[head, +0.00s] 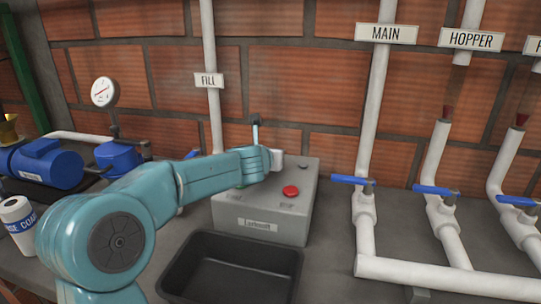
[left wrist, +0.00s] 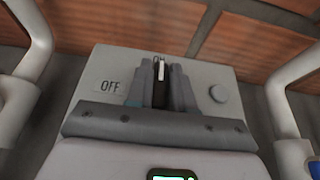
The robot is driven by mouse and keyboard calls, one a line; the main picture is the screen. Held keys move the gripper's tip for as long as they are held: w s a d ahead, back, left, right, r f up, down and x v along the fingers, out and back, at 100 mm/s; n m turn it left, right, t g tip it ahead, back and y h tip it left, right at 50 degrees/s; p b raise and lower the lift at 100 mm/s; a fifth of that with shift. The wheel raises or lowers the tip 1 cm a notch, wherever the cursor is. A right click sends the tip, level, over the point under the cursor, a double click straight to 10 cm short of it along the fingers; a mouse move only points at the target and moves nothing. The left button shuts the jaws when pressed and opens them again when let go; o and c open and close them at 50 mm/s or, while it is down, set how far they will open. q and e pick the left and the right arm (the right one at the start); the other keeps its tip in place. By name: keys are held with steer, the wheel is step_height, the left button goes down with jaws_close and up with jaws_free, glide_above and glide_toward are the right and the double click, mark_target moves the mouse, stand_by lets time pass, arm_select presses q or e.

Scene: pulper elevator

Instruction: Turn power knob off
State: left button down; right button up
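The grey control box (head: 270,220) stands on the counter by the brick wall, with a red button (head: 291,191) on its top. My teal left arm reaches over it from the left, and its gripper is at the box's far left part. In the left wrist view the gripper (left wrist: 161,88) has its two fingers close together, one on each side of a narrow dark piece with a light line (left wrist: 161,70), which looks like the power knob. Whether they press on it is unclear. My right gripper is out of view.
A small round grey knob (left wrist: 219,93) sits right of the fingers. A black tray (head: 230,268) lies in front of the box. White pipes with blue valve handles (head: 352,180) stand to the right. A blue pump (head: 47,165) is at the left.

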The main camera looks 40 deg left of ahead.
arm_select(q)
steer(key=shift+f, duration=0.1)
steer(key=shift+n+g+y, duration=0.3)
steer(key=shift+n+y, duration=0.1)
steer(key=shift+w+d+n+g+y+b, duration=0.1)
steer(key=shift+n+g+y+b, duration=0.35)
steer(key=shift+n+y, duration=0.2)
steer(key=shift+n+g+y+p, duration=0.3)
steer(key=shift+n+g+y, duration=0.45)
steer(key=shift+n, duration=0.2)
steer(key=shift+r+n+g+y+p, duration=0.2)
steer(key=shift+n+g+y+p, duration=0.1)
steer(key=shift+n+g+p, duration=0.15)
steer(key=n+g+y+p, duration=0.1)
steer(key=n+g+p, duration=0.4)
steer(key=p, duration=0.4)
steer(key=n+g+y+p, duration=0.1)
steer(key=n+g+p, duration=0.4)
steer(key=p, duration=0.5)
steer(key=shift+r+g, duration=0.1)
steer(key=shift+g, duration=0.45)
steer(key=shift+f+n+g+p, duration=0.25)
steer(key=shift+n+g+p, duration=0.65)
steer(key=shift+p, duration=0.75)
